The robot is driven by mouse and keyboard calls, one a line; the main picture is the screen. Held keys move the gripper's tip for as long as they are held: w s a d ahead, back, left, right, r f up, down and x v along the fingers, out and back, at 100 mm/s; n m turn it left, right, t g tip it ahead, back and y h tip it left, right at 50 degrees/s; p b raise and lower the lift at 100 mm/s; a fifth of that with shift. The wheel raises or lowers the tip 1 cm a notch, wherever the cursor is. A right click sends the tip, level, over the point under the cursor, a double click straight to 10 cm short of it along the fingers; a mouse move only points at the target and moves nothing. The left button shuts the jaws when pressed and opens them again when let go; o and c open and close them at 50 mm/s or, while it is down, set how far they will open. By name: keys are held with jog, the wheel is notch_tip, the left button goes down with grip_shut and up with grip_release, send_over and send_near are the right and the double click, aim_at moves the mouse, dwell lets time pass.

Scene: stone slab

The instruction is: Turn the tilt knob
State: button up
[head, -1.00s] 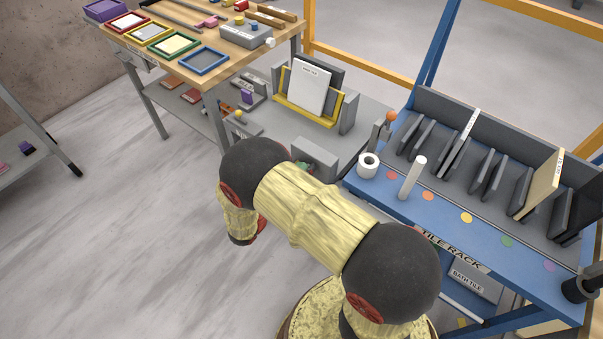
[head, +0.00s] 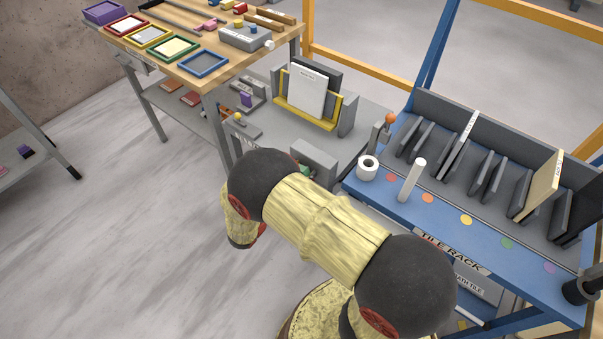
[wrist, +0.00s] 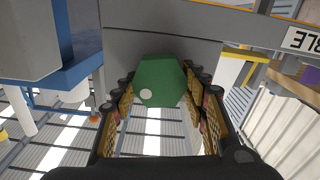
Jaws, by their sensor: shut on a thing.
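The tilt knob (wrist: 160,78) is a green, six-sided knob with a white dot near its lower left edge in the wrist view. My gripper (wrist: 160,92) has a finger on each side of the knob and is shut on it. In the head view only a sliver of green shows beside the grey box (head: 315,157) on the tilt table (head: 352,118). My arm hides most of the knob and the gripper there. A white tile (head: 307,92) stands upright in a yellow holder on the table.
A wooden bench (head: 190,62) with coloured trays is at the upper left. The floor (head: 110,240) at the left is clear.

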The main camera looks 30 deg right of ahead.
jog(key=o, duration=1.2)
jog(key=v, duration=1.2)
